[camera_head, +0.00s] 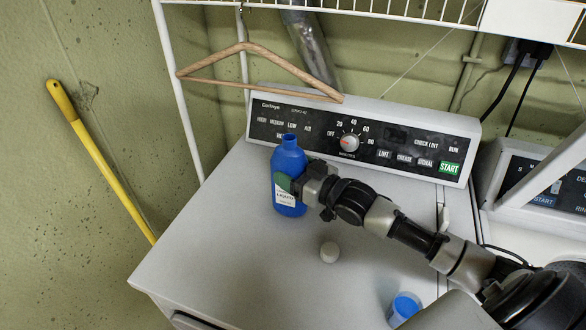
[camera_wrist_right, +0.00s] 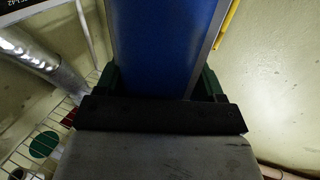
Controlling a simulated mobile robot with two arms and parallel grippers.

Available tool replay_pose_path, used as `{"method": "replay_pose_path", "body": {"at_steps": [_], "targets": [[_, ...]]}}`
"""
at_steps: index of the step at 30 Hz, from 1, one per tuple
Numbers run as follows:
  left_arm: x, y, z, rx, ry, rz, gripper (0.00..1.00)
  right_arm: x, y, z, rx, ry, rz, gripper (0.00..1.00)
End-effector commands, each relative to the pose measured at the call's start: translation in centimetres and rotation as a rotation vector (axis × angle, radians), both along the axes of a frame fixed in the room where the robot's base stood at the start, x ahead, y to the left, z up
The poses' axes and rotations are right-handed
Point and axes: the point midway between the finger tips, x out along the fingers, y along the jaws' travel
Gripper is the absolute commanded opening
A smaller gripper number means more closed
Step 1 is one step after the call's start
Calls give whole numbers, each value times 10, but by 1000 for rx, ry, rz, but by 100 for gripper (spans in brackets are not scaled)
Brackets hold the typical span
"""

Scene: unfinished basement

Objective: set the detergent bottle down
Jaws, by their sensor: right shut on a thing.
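The blue detergent bottle (camera_head: 289,163) with a green and white label is upright over the back part of the white dryer top (camera_head: 240,230). My right gripper (camera_head: 297,187) reaches it from the right and is shut on its side. In the right wrist view the blue bottle (camera_wrist_right: 165,50) fills the space between the dark green fingers of my right gripper (camera_wrist_right: 165,85). I cannot tell whether the bottle's base touches the dryer top. My left gripper is not in view.
The control panel (camera_head: 355,135) stands behind the bottle, with a wooden hanger (camera_head: 245,47) above. A yellow handle (camera_head: 110,175) leans at the wall.

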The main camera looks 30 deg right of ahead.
Motion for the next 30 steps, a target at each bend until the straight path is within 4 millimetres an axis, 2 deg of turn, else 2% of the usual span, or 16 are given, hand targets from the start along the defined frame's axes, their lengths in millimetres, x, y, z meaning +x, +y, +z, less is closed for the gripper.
{"method": "replay_pose_path", "body": {"at_steps": [7, 8, 12, 23, 30], "targets": [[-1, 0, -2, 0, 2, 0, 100, 0, 0, -2, 2, -4, 0, 27], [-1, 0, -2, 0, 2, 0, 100, 0, 0, -3, 0, 0, 0, 72], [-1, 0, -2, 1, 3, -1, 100, 0, 0, -2, 1, 0, 0, 93], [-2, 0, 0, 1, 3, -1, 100, -1, -1, 1, 0, 0, 0, 94], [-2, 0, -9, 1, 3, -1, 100, -33, -14, -3, -2, 4, 1, 94]]}}
